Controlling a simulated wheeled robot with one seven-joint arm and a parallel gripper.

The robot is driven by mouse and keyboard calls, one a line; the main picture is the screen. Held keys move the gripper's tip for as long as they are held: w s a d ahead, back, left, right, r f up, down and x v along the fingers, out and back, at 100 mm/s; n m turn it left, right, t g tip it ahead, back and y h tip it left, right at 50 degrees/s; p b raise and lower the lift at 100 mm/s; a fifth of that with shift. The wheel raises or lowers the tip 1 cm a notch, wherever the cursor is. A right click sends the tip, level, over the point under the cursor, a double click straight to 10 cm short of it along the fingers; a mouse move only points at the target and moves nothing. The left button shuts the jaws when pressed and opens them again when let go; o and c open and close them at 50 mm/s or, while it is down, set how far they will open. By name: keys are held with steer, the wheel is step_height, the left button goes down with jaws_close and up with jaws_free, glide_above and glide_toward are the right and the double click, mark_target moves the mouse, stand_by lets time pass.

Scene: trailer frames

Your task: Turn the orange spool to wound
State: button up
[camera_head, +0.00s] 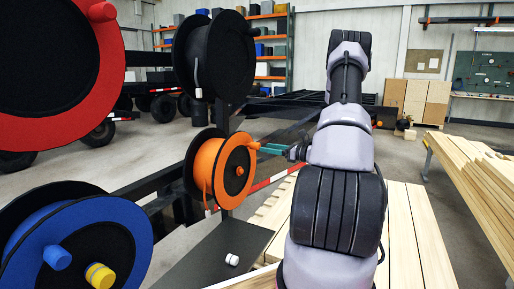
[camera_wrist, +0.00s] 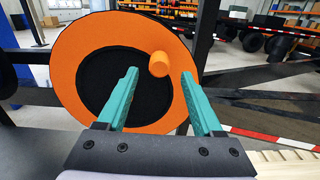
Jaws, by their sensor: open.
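The orange spool (camera_head: 217,170) is mounted upright on a dark frame in the middle of the head view, with a black hub and a small orange knob (camera_head: 254,145) near its rim. In the wrist view the spool face (camera_wrist: 75,50) fills the left and centre, and its orange knob (camera_wrist: 159,64) stands out at the upper right of the black centre. My gripper (camera_wrist: 160,80) has teal fingers, open, one on each side of the knob in the picture. I cannot tell whether either finger touches it. In the head view my gripper (camera_head: 275,149) reaches the spool from the right.
A red spool (camera_head: 112,60), a black spool (camera_head: 225,55) and a blue spool (camera_head: 130,225) surround the orange one. A small white object (camera_head: 232,259) lies on a dark plate (camera_head: 205,262) below. Wooden planks (camera_head: 410,230) lie beneath my arm. A red-and-white bar (camera_head: 270,181) runs behind.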

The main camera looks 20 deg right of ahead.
mark_target(257, 146)
steer(key=x, duration=0.5)
steer(key=shift+w+a, duration=0.25)
steer(key=shift+w, duration=0.05)
jaws_close()
stand_by(1.1)
